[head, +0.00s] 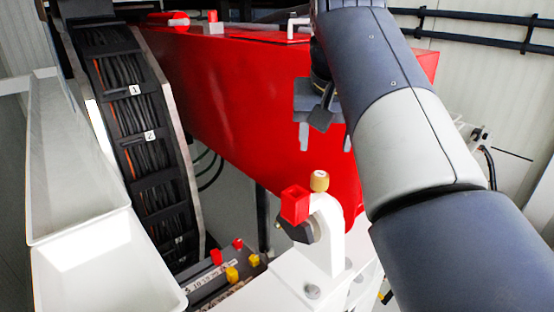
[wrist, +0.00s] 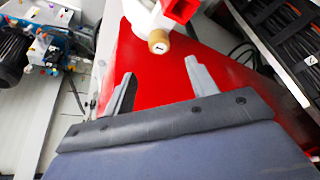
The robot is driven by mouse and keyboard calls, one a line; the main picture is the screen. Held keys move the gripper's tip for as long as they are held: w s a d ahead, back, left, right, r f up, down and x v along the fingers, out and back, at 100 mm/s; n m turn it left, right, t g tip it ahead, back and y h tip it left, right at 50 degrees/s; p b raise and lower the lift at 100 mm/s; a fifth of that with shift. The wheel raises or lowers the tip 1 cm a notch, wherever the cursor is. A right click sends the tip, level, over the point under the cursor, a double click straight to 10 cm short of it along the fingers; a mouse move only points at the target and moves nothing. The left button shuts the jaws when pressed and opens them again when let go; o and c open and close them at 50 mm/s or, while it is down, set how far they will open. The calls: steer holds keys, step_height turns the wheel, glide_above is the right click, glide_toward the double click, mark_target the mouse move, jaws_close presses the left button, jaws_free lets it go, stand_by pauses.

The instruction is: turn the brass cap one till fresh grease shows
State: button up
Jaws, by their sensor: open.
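The brass cap (head: 319,181) stands on top of a white curved bracket (head: 331,232), beside a red square block (head: 295,204). It has a small dark mark on its top, and no grease can be made out on it. In the wrist view the brass cap (wrist: 159,41) lies just beyond the fingertips, roughly centred between them. My gripper (head: 326,140) is above the cap in the head view, fingers pointing down. In the wrist view my gripper (wrist: 159,70) is open and empty, its two grey fingers apart and not touching the cap.
A large red housing (head: 230,95) fills the middle behind the bracket. A cable chain (head: 145,135) and white trays (head: 75,170) stand at the left. Small red and yellow caps (head: 232,274) sit on a block low in front. Black pipes (head: 480,28) run along the back wall.

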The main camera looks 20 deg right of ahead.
mark_target(320, 174)
steer(key=x, duration=0.9)
steer(key=shift+f, duration=0.3)
steer(key=c, duration=1)
steer(key=shift+r+m, duration=0.1)
steer(key=shift+m, duration=0.3)
